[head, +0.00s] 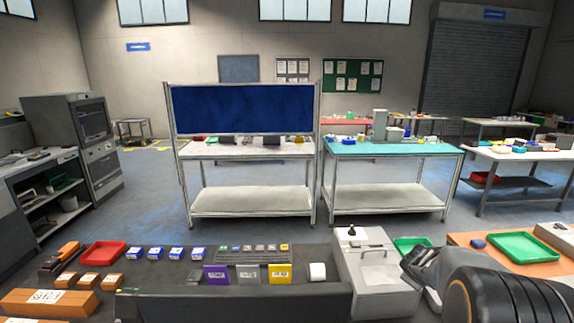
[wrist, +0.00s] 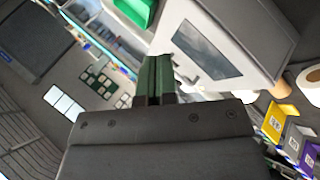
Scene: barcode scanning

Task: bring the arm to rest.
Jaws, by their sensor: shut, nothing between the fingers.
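My gripper (wrist: 157,78) shows in the wrist view with its two dark green fingers together and nothing between them. It is in the air, near a light grey machine (wrist: 215,50) with a dark panel. In the head view my arm (head: 490,295) fills the lower right corner, beside the light grey machine (head: 375,275) on the near counter. The fingers cannot be made out in the head view.
The near counter holds a red tray (head: 103,254), a green tray (head: 524,247), blue boxes, a white roll (head: 317,272), cardboard boxes (head: 45,302) and yellow (head: 279,274), grey and purple labelled items. Open floor lies beyond, before two workbenches.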

